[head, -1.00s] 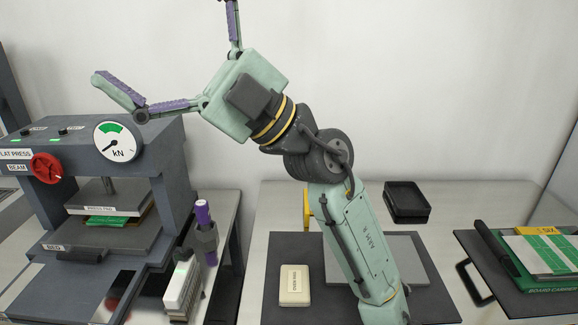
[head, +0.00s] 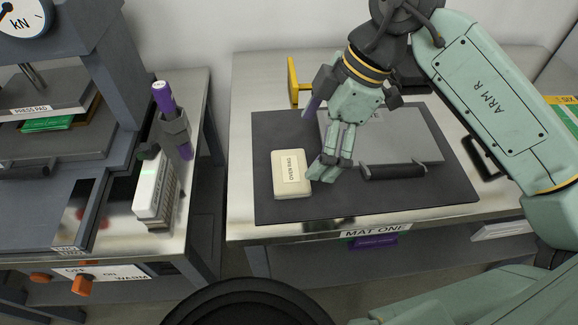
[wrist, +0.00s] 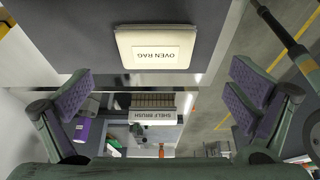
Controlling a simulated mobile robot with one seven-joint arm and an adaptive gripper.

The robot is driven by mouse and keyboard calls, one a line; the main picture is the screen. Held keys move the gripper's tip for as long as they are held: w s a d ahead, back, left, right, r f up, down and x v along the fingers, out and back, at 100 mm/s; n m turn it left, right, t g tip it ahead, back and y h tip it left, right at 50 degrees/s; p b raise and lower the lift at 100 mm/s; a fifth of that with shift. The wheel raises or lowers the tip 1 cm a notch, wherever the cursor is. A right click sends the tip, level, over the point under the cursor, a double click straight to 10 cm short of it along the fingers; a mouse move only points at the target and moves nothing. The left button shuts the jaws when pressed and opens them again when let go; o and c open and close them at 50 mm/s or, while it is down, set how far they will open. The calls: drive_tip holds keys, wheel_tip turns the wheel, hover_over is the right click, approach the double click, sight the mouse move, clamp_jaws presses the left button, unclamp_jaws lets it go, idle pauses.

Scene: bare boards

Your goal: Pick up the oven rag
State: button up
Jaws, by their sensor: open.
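The oven rag (head: 291,173) is a cream, rounded, flat block with a white label. It lies on the left part of the dark mat (head: 375,205) in the head view. In the wrist view the oven rag (wrist: 155,48) shows at the top centre, its "OVEN RAG" label upside down. My gripper (head: 316,142) is above the mat, just right of the rag in the head view. In the wrist view my gripper (wrist: 162,88) has its purple-padded fingers wide apart, with nothing between them. The rag lies beyond the fingertips, apart from them.
A grey plate (head: 405,140) with a dark handle lies on the mat behind and right of my gripper. A yellow upright piece (head: 293,82) stands behind the mat. A shelf brush (head: 153,185) and a purple marker (head: 164,98) sit on the left bench beside the press.

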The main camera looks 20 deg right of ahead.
sight(290, 169)
drive_tip(key=shift+w+p+x, duration=0.15)
drive_tip(key=shift+p+x, duration=0.3)
drive_tip(key=shift+x, duration=1.3)
drive_tip(key=shift+w+p+x, duration=0.2)
drive_tip(key=shift+p+x, duration=0.25)
drive_tip(key=shift+x, duration=1.3)
drive_tip(key=shift+a+r, duration=0.1)
drive_tip(key=shift+a, duration=0.1)
drive_tip(key=shift+c, duration=0.5)
drive_tip(key=c, duration=0.9)
drive_tip(key=shift+r, duration=0.1)
